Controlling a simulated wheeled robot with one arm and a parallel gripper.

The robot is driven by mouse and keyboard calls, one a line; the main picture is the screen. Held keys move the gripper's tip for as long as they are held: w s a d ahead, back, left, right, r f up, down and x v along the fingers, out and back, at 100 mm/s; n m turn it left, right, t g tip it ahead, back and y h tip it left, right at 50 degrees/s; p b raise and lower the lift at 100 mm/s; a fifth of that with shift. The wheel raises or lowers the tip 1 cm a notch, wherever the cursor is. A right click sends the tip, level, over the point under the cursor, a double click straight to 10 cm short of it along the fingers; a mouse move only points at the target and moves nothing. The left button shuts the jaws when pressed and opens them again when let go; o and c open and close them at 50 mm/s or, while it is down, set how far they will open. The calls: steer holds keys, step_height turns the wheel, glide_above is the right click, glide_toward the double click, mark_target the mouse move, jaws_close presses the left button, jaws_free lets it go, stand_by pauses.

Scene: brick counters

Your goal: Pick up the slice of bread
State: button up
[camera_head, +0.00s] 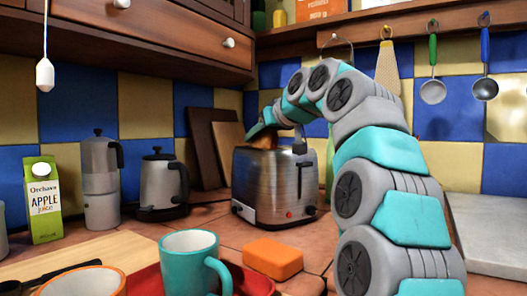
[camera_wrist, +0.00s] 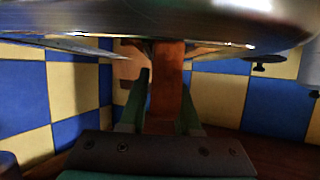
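The slice of bread (camera_head: 264,141) is brown and sticks up out of the top of the silver toaster (camera_head: 268,183). Its lower part is hidden in the toaster. In the wrist view the bread (camera_wrist: 168,80) is an orange-brown strip running between the two fingers, with the shiny toaster (camera_wrist: 90,20) across the top. My gripper (camera_head: 275,132) is at the toaster's top, seen partly from behind my arm. In the wrist view the fingertips of my gripper (camera_wrist: 165,88) lie on either side of the bread, very near it. Whether both press on it I cannot tell.
A kettle (camera_head: 160,185), a moka pot (camera_head: 100,180) and a juice carton (camera_head: 42,200) stand to the left. A teal mug (camera_head: 188,262) and an orange sponge-like block (camera_head: 272,258) are in front. Dark boards (camera_head: 208,145) lean behind the toaster. Utensils hang at the right.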

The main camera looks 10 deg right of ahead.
jaws_close()
stand_by(0.4)
